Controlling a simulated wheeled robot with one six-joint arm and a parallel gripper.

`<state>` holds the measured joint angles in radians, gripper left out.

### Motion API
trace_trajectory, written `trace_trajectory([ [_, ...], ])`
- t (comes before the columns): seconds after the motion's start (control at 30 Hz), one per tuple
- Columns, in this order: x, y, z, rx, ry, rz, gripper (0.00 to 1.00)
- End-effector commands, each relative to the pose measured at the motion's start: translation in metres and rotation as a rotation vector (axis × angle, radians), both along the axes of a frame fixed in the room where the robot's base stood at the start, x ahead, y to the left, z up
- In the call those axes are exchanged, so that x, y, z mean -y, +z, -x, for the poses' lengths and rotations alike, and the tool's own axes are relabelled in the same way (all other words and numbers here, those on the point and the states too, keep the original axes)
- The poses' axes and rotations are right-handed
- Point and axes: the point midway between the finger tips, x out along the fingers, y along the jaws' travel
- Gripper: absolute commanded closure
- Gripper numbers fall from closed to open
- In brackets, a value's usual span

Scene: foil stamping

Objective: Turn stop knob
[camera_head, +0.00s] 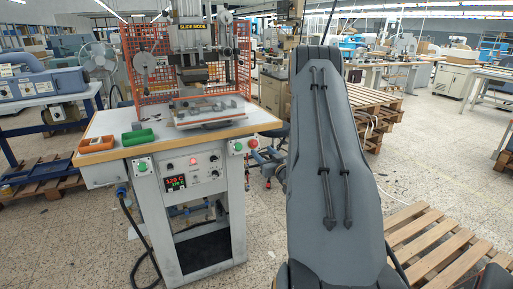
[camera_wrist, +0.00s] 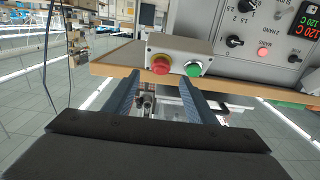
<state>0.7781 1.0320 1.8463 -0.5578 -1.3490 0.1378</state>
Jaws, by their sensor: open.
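The red stop knob (camera_wrist: 160,65) sits on a yellow ring on a small grey box beside a green button (camera_wrist: 193,68). In the head view, the red knob (camera_head: 252,143) is at the right front corner of the stamping machine's table. My gripper (camera_wrist: 158,92) is open in the wrist view, its two bluish fingers spread and pointing toward the box. The knob lies between the finger lines, just beyond the tips. I see nothing held. In the head view, my gripper (camera_head: 267,157) is small, just right of the box and partly hidden by my arm.
The machine's front panel (camera_head: 192,171) has a display and selector knobs (camera_wrist: 235,41). The wooden table edge (camera_wrist: 120,75) is close to the fingers. A second button box (camera_head: 142,166) is at the left. Orange guards (camera_head: 140,50) stand above. Wooden pallets (camera_head: 440,250) lie at the right.

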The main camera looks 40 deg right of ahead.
Motion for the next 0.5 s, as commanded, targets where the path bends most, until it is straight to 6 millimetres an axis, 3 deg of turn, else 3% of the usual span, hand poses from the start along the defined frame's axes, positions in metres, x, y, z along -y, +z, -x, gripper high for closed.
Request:
trace_trajectory([
  [0.3, 0.010, 0.001, -0.047, -0.002, 0.001, 0.000, 0.49],
  [0.5, 0.013, 0.001, -0.063, -0.002, 0.001, 0.001, 0.49],
])
